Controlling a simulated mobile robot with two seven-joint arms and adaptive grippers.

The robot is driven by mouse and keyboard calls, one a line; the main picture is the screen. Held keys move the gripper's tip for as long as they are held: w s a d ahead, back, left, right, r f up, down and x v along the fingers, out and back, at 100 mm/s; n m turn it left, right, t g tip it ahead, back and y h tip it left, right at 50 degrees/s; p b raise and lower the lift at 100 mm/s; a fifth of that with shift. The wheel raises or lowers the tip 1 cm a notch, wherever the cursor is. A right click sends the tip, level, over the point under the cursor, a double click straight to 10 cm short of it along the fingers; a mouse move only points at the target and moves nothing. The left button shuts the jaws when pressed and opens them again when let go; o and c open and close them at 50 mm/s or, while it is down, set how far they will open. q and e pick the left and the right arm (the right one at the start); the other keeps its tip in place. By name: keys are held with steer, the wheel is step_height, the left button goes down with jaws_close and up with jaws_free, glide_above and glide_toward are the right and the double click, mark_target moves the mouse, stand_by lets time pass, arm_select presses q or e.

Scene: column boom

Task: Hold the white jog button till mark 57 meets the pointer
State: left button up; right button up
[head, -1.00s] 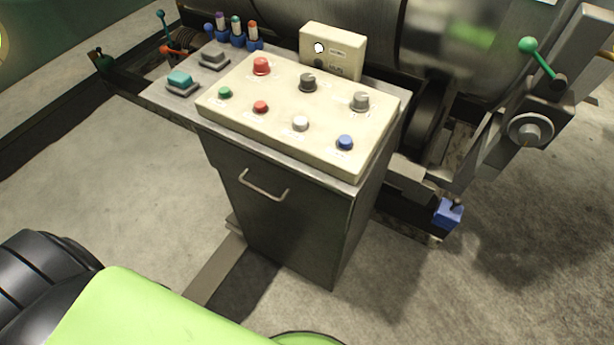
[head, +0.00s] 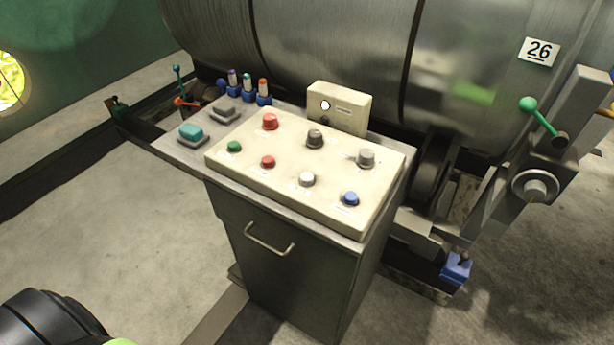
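The white jog button (head: 307,179) stands on the sloped cream control panel (head: 250,163), between a red button and a blue button. Nothing touches it. A plate with the number 26 (head: 539,51) is on the large metal drum (head: 350,45) at the upper right. Mark 57 is not in view, and I cannot make out a pointer. Neither of my grippers is in view.
The panel also carries a green button (head: 234,146), red buttons (head: 267,161), a blue button (head: 350,198) and two grey knobs (head: 366,157). A cream box (head: 340,107) stands behind it. A green-knobbed lever (head: 528,104) is at right.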

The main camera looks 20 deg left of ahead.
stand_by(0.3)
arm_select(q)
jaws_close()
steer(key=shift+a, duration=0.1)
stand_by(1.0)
